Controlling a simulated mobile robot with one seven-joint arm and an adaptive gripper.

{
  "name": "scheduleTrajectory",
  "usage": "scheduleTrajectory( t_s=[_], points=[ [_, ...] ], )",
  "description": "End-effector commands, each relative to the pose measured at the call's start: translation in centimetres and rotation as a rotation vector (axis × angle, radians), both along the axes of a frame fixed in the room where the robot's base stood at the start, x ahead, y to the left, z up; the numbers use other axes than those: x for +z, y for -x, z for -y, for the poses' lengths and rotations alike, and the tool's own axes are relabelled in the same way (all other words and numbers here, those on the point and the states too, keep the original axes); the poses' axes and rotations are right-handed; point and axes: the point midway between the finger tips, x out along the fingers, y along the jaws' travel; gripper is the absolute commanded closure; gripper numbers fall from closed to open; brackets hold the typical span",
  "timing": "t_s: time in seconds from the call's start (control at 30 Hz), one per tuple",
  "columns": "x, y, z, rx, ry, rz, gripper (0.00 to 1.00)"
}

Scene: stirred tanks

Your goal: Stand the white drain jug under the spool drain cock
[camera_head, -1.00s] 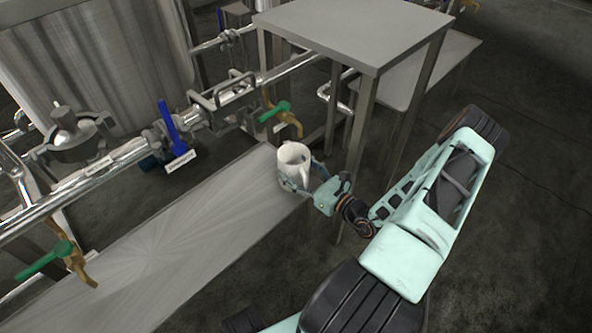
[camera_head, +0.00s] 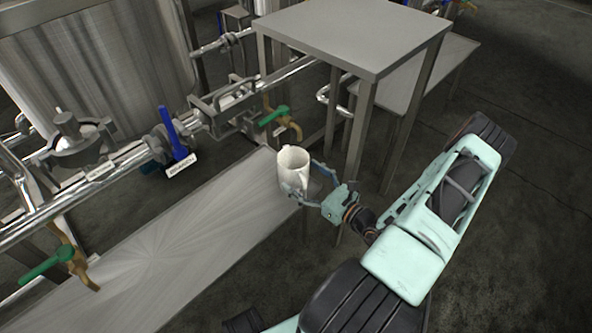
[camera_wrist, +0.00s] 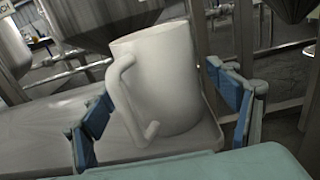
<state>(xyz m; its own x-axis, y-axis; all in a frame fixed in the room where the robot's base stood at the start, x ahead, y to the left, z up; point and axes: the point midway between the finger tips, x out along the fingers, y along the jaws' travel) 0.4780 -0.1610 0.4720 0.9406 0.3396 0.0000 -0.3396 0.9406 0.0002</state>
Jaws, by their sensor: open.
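A brass drain cock with a green handle (camera_head: 274,115) hangs from the pipe spool just behind and above the jug. Its outlet is close to the jug's rim.
A second green-handled cock (camera_head: 50,262) sits at the lower left. A blue-handled valve (camera_head: 176,135) with a label is on the pipe. A tall steel table (camera_head: 350,35) stands right behind the jug, its legs near my arm. The bench's middle is clear.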

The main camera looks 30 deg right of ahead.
Motion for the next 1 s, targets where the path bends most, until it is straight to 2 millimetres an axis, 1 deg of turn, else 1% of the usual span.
scheduleTrajectory(
  t_s=[0.03,0.2,0.3,0.4,0.6,1.0],
  points=[
    [0.3,1.1,0.5,-0.004,0.0,-0.002,0.19],
    [0.3,4.7,1.8,-0.004,0.0,-0.002,0.19],
    [0.2,6.3,2.4,-0.002,0.0,-0.001,0.19],
    [0.1,7.6,2.8,-0.001,0.001,-0.001,0.19],
    [0.0,8.6,3.1,0.0,0.0,0.001,0.19],
    [0.0,8.6,3.1,0.001,0.0,0.0,0.19]
  ],
)
